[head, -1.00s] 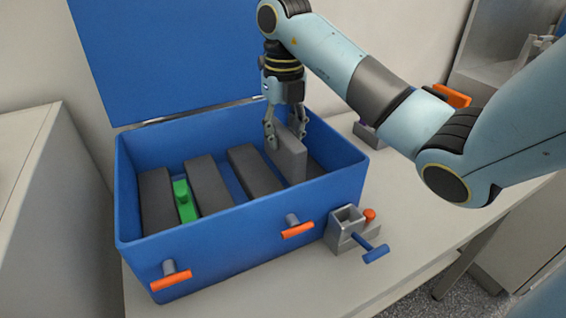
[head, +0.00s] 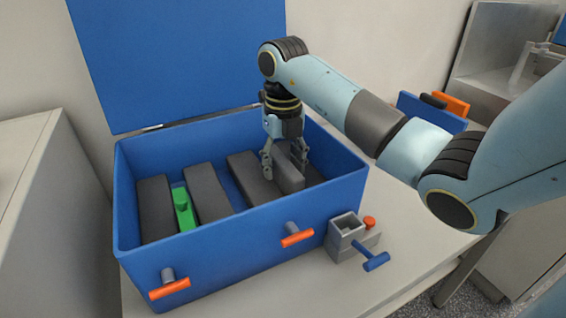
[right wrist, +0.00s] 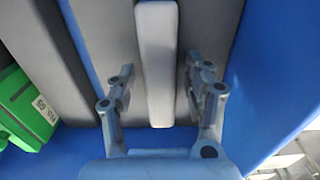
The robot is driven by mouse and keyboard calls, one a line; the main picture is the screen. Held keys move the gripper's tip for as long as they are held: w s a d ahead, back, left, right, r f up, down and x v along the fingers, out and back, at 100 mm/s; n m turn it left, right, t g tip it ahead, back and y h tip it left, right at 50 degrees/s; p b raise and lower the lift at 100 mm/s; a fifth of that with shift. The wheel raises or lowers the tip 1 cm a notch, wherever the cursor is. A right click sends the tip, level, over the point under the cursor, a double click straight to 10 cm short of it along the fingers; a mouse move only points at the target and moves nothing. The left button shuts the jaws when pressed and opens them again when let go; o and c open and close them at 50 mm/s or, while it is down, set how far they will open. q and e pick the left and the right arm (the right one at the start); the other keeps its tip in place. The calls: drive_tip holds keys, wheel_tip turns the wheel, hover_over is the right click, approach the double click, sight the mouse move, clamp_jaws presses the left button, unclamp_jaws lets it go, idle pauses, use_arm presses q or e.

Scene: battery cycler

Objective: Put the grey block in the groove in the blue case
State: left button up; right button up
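The grey block (head: 290,178) is upright in the groove between the two rightmost dark ridges of the blue case (head: 235,236). In the right wrist view the block (right wrist: 156,60) lies between my fingers, with a narrow gap on each side. My right gripper (head: 284,166) is open around the block, pointing down into the case; it also shows in the right wrist view (right wrist: 160,80). Whether the block touches the groove floor is hidden. My left gripper is not in view.
A green block (head: 184,210) sits between the two left ridges. The case's blue lid (head: 180,60) stands open behind. Orange-handled latches (head: 170,288) stick out in front. A small grey fixture with a blue handle (head: 350,235) stands on the table right of the case.

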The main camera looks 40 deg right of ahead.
drive_tip(key=shift+r, duration=0.2)
wheel_tip(320, 180, up, 4)
drive_tip(key=shift+w+r, duration=0.1)
wheel_tip(320, 180, up, 8)
drive_tip(key=p, duration=0.7)
